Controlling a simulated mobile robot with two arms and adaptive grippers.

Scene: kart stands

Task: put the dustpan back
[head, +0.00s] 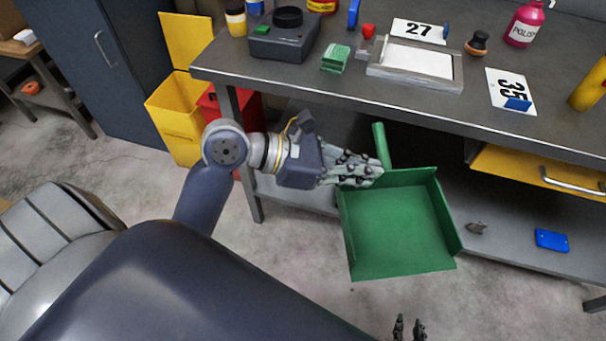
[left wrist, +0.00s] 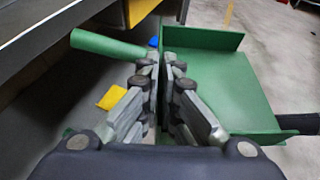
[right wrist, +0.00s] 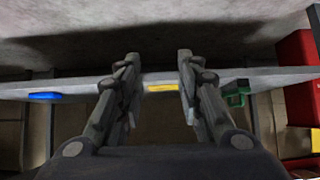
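The green dustpan (head: 402,226) hangs in the air in front of the lower shelf, its pan facing up and its handle (head: 381,146) pointing toward the bench. My left gripper (head: 372,170) is shut on the dustpan's back wall, beside the handle. In the left wrist view the dustpan (left wrist: 215,85) shows to the right of the closely spaced fingers (left wrist: 160,95), with the handle (left wrist: 105,45) to the left. My right gripper (head: 408,330) is low at the bottom of the head view. In the right wrist view its fingers (right wrist: 155,85) are apart with nothing between them.
The grey bench (head: 330,85) carries a framed tray (head: 415,65), number cards and bottles. The lower shelf (head: 515,250) holds a blue item (head: 551,240) and a small grey object (head: 477,228). A yellow bin (head: 172,115) and red bin (head: 210,104) stand left. Floor in front is clear.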

